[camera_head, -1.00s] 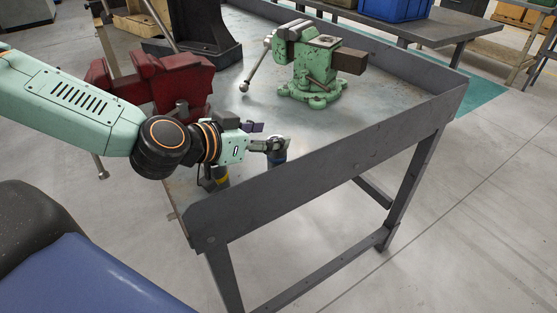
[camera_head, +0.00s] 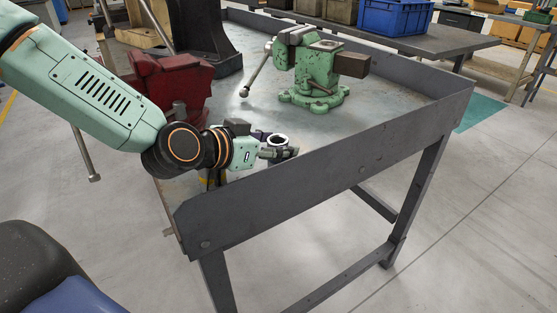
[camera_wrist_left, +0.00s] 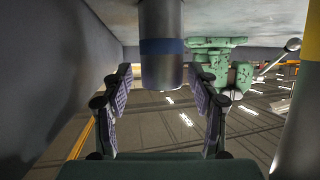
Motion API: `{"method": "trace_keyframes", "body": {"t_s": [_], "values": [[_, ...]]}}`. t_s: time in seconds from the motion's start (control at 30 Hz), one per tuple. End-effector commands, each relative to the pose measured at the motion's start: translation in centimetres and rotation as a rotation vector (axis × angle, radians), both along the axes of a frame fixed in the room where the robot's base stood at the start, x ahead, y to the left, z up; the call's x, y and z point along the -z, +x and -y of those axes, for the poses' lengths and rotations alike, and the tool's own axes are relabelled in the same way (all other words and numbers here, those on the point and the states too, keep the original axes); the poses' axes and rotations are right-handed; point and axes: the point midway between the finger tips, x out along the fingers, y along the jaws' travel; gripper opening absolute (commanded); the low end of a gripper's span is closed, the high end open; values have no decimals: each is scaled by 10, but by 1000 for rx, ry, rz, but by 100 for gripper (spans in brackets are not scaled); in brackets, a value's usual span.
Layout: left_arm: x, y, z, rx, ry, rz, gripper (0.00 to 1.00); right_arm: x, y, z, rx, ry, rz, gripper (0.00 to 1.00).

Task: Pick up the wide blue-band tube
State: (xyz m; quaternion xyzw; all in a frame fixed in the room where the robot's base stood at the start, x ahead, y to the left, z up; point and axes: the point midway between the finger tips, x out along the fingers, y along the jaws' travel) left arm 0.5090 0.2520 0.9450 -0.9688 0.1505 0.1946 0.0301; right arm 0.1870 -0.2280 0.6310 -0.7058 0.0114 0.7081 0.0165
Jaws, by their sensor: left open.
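The blue-band tube (camera_head: 278,139) is a grey metal cylinder with an open top, upright on the bench near its front wall. In the left wrist view, which looks upside-down, the tube (camera_wrist_left: 162,68) shows its dark blue band and lies between the lines of the two fingers. My left gripper (camera_head: 284,153) is open and level with the tube's upper part in the head view. In the wrist view its fingers (camera_wrist_left: 160,82) are spread on both sides of the tube with gaps. I cannot tell how deep the tube is between them. My right gripper is not in view.
A yellow-band tube (camera_wrist_left: 303,105) stands close beside my left gripper. A green vise (camera_head: 315,75) and a red vise (camera_head: 168,88) stand on the bench. The raised grey bench wall (camera_head: 340,150) runs close along the gripper's front side. The bench middle is clear.

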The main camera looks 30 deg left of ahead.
Motion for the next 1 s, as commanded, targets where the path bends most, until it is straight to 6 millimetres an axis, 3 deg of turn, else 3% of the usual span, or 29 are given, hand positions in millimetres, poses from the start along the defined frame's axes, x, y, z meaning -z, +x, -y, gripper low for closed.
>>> {"method": "trace_keyframes", "body": {"t_s": [0.5,0.73,1.0], "values": [[16,30,6,1,6,1,60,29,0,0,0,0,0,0],[21,44,11,0,2,0,60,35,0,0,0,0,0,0],[20,47,12,0,-1,0,60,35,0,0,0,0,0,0]]}}
